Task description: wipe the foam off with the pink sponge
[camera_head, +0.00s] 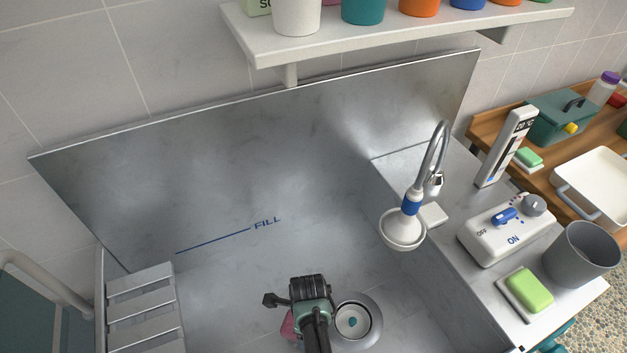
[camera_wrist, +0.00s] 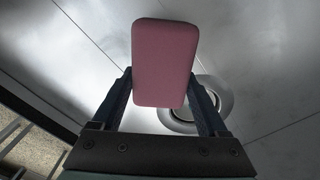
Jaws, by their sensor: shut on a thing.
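The pink sponge (camera_wrist: 165,62) is held between the two fingers of my gripper (camera_wrist: 163,100) in the wrist view. In the head view my gripper (camera_head: 309,290) is low inside the metal tub, just left of the drain, and a pink edge of the sponge (camera_head: 287,324) shows at its left side. Whether the sponge touches the tub floor cannot be told. No foam is clearly visible in either view; the arm and sponge hide part of the floor.
The round drain (camera_head: 372,325) lies beside my gripper. A shower head (camera_head: 403,232) hangs over the tub's right wall. A slatted ramp (camera_head: 143,300) stands at the left. A green sponge (camera_head: 529,289), a grey cup (camera_head: 580,255) and a switch box (camera_head: 507,230) sit on the right ledge.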

